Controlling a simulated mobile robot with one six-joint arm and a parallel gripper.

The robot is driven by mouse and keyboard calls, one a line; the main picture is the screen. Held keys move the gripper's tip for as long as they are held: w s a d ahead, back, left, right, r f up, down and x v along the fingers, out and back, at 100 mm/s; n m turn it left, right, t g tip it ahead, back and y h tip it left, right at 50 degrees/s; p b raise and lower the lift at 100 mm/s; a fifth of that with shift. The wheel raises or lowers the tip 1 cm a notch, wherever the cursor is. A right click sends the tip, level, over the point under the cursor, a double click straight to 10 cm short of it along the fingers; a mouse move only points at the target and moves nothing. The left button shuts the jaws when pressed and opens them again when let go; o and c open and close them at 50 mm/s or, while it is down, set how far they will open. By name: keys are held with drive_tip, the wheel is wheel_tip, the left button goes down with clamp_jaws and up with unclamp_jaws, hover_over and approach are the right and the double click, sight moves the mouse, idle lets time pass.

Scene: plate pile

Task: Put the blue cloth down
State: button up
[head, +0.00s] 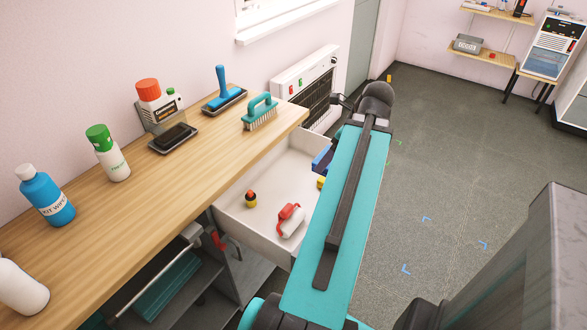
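I cannot make out a blue cloth for certain in the head view. A small dark blue item (321,158) lies at the right side of the open white drawer (278,164), partly hidden by my arm; I cannot tell what it is. My teal arm link crosses the middle of the view, in front of the drawer's right part. My gripper is not visible, so I cannot see whether it holds anything.
The wooden worktop (185,178) carries several bottles, a blue-handled tool (224,88) in a tray and a teal brush (261,113). Floor (455,165) at right is clear.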

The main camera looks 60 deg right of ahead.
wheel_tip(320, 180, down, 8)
drive_tip(key=b, duration=0.4)
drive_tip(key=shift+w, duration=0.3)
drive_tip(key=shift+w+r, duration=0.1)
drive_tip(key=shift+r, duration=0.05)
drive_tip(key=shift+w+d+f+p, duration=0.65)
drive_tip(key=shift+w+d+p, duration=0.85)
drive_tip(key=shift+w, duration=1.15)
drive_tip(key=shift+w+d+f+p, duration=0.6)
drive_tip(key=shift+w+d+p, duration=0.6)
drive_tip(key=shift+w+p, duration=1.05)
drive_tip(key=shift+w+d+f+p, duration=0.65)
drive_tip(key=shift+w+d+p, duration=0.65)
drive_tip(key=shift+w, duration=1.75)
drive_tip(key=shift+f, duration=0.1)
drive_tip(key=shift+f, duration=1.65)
